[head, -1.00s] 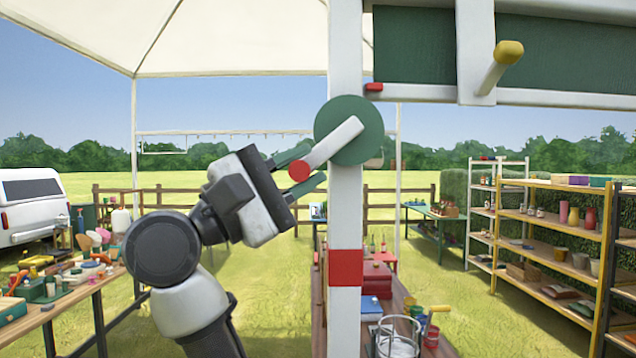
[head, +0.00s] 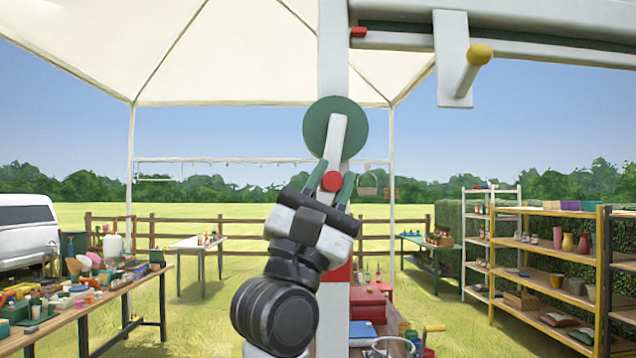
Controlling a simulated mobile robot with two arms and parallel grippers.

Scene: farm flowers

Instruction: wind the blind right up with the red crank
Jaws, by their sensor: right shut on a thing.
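The crank has a white arm (head: 335,140) on a round green disc (head: 352,118), fixed to a white post. Its red knob (head: 332,181) is at the lower end of the arm, which points almost straight down. My right gripper (head: 331,183) is shut on the red knob from below, one green finger on each side. The blind is rolled up high at the top right; only a narrow green strip (head: 395,25) shows under the white top rail (head: 560,22). My left gripper is not in view.
A white plate with a yellow-tipped peg (head: 480,55) hangs from the rail. A red band (head: 338,272) marks the post. A cluttered table (head: 80,325) stands at the left, yellow-framed shelves (head: 545,212) at the right. Open grass lies behind.

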